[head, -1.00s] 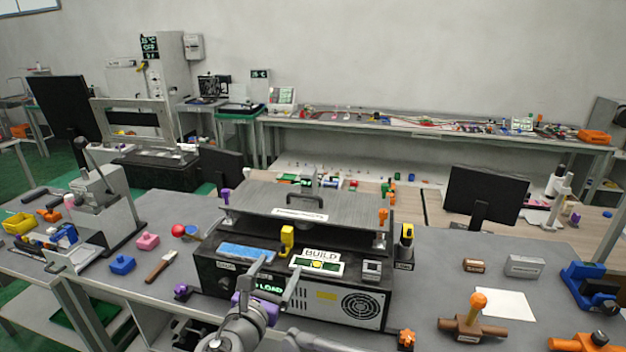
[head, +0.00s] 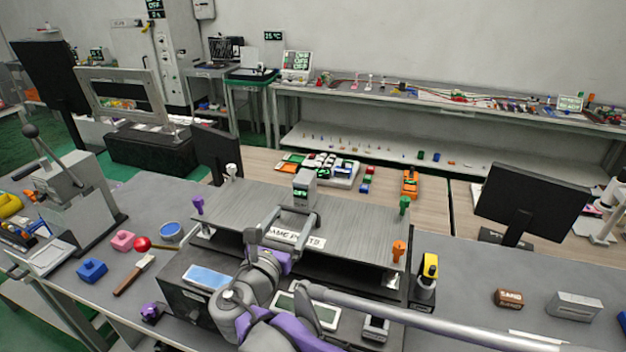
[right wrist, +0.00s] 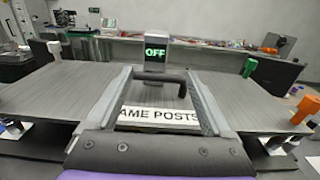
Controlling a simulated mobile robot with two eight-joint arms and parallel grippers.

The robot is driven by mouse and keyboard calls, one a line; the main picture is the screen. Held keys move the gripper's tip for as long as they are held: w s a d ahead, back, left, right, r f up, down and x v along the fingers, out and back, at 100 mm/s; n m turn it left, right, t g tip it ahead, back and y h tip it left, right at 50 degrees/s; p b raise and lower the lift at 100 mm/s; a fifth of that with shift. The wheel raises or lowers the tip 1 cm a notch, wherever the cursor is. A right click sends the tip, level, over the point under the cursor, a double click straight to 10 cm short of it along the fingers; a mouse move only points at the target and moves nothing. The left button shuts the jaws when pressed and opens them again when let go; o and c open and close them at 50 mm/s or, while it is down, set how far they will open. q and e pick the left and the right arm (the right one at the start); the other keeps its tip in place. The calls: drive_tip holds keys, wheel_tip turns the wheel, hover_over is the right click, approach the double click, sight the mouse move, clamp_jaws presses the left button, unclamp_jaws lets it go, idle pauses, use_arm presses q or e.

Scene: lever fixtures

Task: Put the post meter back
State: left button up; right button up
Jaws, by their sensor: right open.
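A small grey box with a green display (head: 304,187), which I take to be the post meter, stands upright on the ribbed grey plate (head: 345,222). In the right wrist view its display reads OFF (right wrist: 156,47). A dark handle bar (right wrist: 150,76) shows just in front of the box; I cannot tell whether it is fixed to it. My right gripper (head: 293,214) is open over the plate, its fingers on either side of the handle. I cannot tell whether they touch it. My left gripper is out of view.
Purple (head: 198,206), white (head: 232,171), green (head: 404,205) and orange (head: 398,250) posts stand near the plate's corners. A yellow-and-black item (head: 427,275) stands to the right. A monitor (head: 532,203) stands behind at right.

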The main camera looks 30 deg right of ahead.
sight(305, 188)
drive_tip(key=shift+w+d, duration=0.2)
drive_tip(key=shift+d, duration=0.05)
drive_tip(key=shift+w+d, duration=0.2)
drive_tip(key=shift+d, duration=0.1)
drive_tip(key=x, duration=0.3)
drive_tip(key=shift+w+d+r, duration=0.15)
drive_tip(key=shift+w, duration=0.05)
drive_tip(key=x, duration=0.2)
drive_tip(key=p+x, duration=0.1)
drive_tip(key=x, duration=0.3)
drive_tip(key=shift+w, duration=0.45)
drive_tip(key=shift+s, duration=0.1)
drive_tip(key=shift+c, duration=0.4)
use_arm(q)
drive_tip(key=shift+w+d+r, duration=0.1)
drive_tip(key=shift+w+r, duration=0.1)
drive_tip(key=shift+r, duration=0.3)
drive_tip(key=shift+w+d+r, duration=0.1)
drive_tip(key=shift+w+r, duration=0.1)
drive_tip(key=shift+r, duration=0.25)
use_arm(e)
clamp_jaws()
